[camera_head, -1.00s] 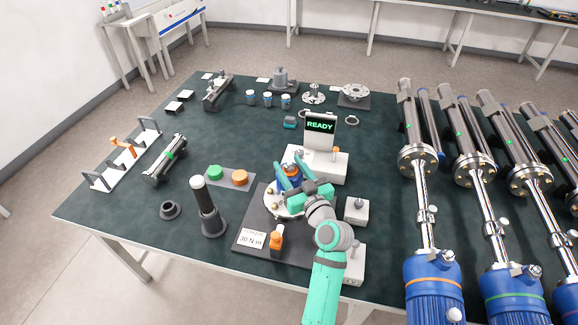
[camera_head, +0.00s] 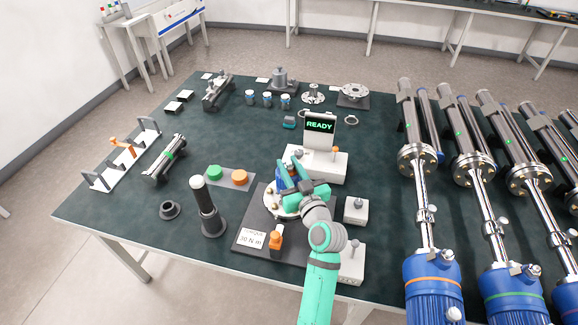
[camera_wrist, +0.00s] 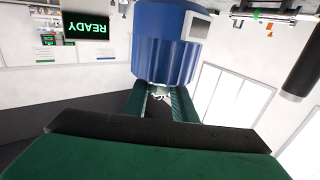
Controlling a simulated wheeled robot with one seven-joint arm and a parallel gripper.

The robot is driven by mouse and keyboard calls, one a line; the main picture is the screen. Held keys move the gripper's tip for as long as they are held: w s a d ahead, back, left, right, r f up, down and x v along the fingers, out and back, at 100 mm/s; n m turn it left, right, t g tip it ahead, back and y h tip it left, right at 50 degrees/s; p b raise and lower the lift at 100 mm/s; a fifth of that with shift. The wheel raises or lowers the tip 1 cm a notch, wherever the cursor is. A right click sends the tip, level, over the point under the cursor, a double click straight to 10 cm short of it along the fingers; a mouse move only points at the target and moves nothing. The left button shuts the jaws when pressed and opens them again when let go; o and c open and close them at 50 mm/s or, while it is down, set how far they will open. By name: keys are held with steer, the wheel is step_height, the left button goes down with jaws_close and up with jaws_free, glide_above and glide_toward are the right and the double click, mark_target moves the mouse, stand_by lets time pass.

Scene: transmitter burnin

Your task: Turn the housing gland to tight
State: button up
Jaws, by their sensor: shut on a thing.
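The blue ribbed housing gland (camera_wrist: 165,50) fills the upper middle of the wrist view, with a pale square patch on its right side. In the head view only a blue sliver (camera_head: 280,173) shows behind the fingers, above a round silver flange (camera_head: 276,207) on a dark base plate (camera_head: 247,222). My green gripper (camera_head: 293,167) reaches in from the right and is shut on the gland. In the wrist view its two fingers (camera_wrist: 160,92) run up to the ribbed part; the contact at the tips is hidden. The gland's tightness cannot be read.
A display reading READY (camera_head: 320,125) stands just behind the gripper. A "30 N m" card (camera_head: 250,239) and an orange-topped block (camera_head: 276,239) are in front. A black post with a white top (camera_head: 205,205) stands left. Small grey switch boxes (camera_head: 356,212) are right.

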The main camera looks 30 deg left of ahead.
steer(key=shift+s+a, duration=0.1)
steer(key=shift+m+t+h, duration=2.1)
steer(key=shift+h, duration=0.4)
steer(key=shift+m+t+h, duration=0.55)
steer(key=shift+m+h, duration=0.5)
steer(key=shift+h, duration=0.5)
steer(key=shift+m+t+h, duration=0.55)
steer(key=shift+m+h, duration=0.5)
steer(key=shift+h, duration=0.5)
steer(key=m+h, duration=0.4)
steer(key=h, duration=0.2)
steer(key=shift+m+g+h, duration=0.5)
steer(key=shift+m+h, duration=0.4)
steer(key=shift+h, duration=0.5)
steer(key=shift+m+g+h, duration=0.5)
steer(key=shift+m+h, duration=0.4)
steer(key=shift+h, duration=0.5)
steer(key=shift+f, duration=0.1)
steer(key=o, duration=1.1)
steer(key=shift+c, duration=0.2)
